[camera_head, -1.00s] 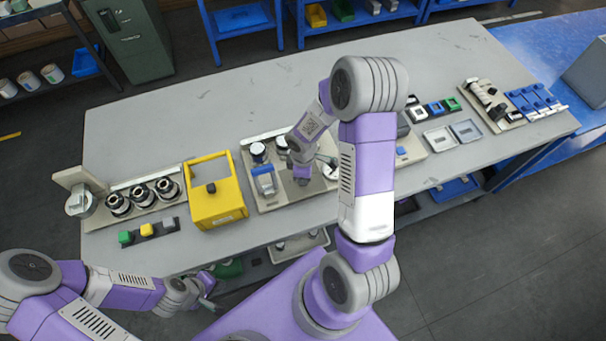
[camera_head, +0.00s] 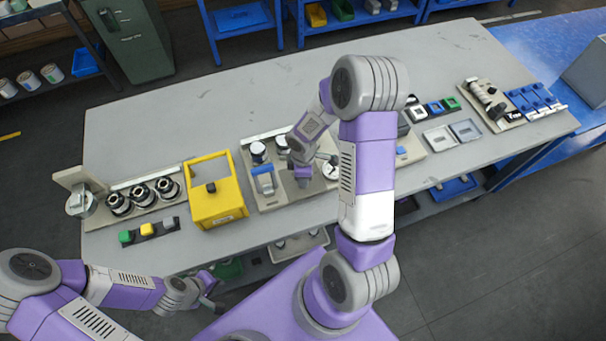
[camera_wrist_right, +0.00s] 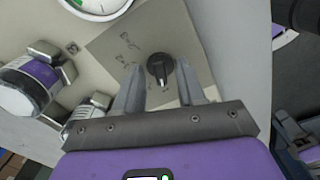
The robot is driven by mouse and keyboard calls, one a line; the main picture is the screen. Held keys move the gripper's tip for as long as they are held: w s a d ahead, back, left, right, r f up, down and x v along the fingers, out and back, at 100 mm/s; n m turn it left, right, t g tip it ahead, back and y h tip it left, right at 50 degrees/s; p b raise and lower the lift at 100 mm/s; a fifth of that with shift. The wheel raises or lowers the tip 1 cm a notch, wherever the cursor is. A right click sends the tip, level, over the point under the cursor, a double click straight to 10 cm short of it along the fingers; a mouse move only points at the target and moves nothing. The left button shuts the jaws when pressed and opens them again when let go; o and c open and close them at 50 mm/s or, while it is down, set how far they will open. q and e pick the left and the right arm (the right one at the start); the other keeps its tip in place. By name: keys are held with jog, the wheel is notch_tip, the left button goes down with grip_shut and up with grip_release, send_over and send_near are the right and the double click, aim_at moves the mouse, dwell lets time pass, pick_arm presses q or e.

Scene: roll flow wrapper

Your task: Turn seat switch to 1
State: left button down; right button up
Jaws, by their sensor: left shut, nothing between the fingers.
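The seat switch is a black rotary knob (camera_wrist_right: 160,67) on a beige panel (camera_wrist_right: 115,48) in the right wrist view. Small dark markings lie on the panel to the knob's left; they are too small to read. My right gripper (camera_wrist_right: 160,85) is open, with one finger on each side of the knob and gaps visible to both. I cannot tell how far the fingertips are above the panel. In the head view my right arm hides the switch. My left gripper (camera_head: 210,287) is shut and empty, low at the table's front edge.
A round gauge (camera_wrist_right: 98,5) and a bottle-like part (camera_wrist_right: 28,85) are near the switch. In the head view a yellow box (camera_head: 217,208) stands to the left of the switch's base plate (camera_head: 270,202). Trays (camera_head: 440,138) lie to the right. The table's back is clear.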

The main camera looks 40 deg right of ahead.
notch_tip(320, 180, up, 8)
jog(key=shift+f+p, duration=0.2)
jog(key=shift+p, duration=0.7)
jog(key=shift+f, duration=0.1)
